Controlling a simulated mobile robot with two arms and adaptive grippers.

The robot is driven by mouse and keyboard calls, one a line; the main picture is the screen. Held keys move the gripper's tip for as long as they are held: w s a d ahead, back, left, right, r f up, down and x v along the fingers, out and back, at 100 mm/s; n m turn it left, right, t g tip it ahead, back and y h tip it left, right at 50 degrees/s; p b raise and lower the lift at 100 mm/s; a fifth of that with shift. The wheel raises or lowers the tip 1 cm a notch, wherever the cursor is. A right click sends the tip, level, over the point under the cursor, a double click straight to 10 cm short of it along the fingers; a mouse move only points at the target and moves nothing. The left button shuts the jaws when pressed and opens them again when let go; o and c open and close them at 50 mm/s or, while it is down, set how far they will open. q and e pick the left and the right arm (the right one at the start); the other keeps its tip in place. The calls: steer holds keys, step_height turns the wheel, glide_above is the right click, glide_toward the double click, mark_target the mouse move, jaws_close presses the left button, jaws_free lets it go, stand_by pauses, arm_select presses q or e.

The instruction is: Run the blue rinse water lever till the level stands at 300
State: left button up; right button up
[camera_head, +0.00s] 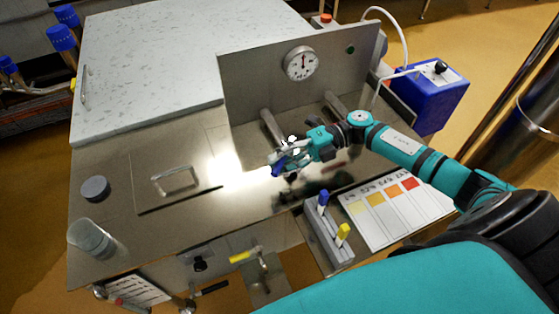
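A small blue handle (278,171), which looks like the blue rinse water lever, sits below a metal spout on the steel counter. My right gripper (282,159) reaches in from the right and is right at this handle. The fingers are small and overlap the handle, so I cannot tell whether they are closed on it or only touching it. A round white dial gauge (301,63) is on the upright steel panel; its scale is too small to read. No water level marked 300 can be made out. My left gripper is not in view.
A clear cup (92,239) and a grey round piece (95,188) stand at the left of the counter. A holder with blue and yellow pens (328,231) and a colour chart (391,211) lie below my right arm. A yellow-handled valve (243,256) projects from the front.

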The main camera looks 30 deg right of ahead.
steer(key=o, duration=0.3)
steer(key=shift+o, duration=0.2)
steer(key=shift+d+f, duration=0.1)
steer(key=s+d+r, duration=0.1)
steer(key=d, duration=1)
steer(key=shift+d+r, duration=0.35)
steer(key=shift+r, duration=0.05)
steer(key=shift+s, duration=0.1)
steer(key=shift+c, duration=0.4)
